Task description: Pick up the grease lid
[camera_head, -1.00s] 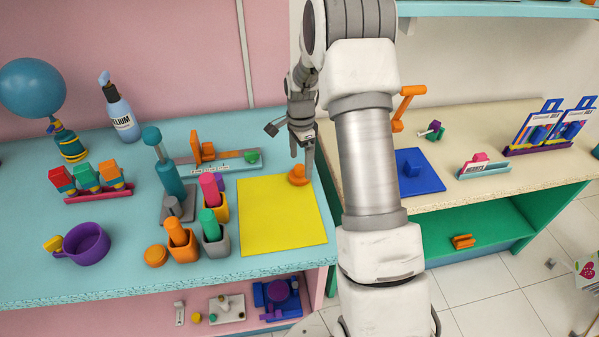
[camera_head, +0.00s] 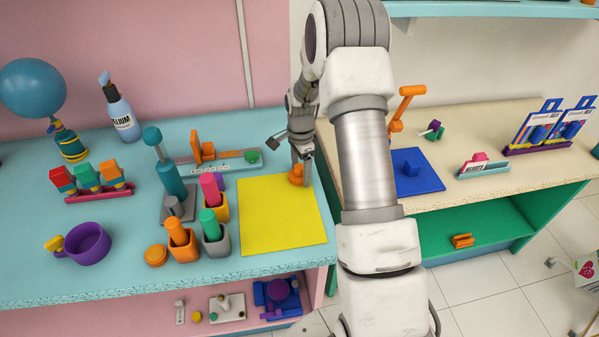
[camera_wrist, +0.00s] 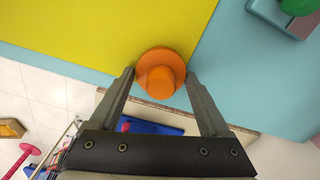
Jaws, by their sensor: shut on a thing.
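The grease lid seems to be the orange round piece with a knob (camera_head: 296,175), at the right edge of the yellow mat (camera_head: 268,225). In the wrist view the lid (camera_wrist: 160,57) sits between my two fingers, its disc flange and knob showing. My gripper (camera_head: 301,181) is down at the mat and shut on the lid; it also shows in the wrist view (camera_wrist: 160,76). In the head view a finger hides part of the lid. I cannot tell whether the lid still touches the mat.
To the left stand a grey cup (camera_head: 217,245) and other cups with coloured sticks, an orange disc (camera_head: 155,255) and a purple mug (camera_head: 88,243). Most of the mat is clear. A cream table (camera_head: 440,203) stands to the right.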

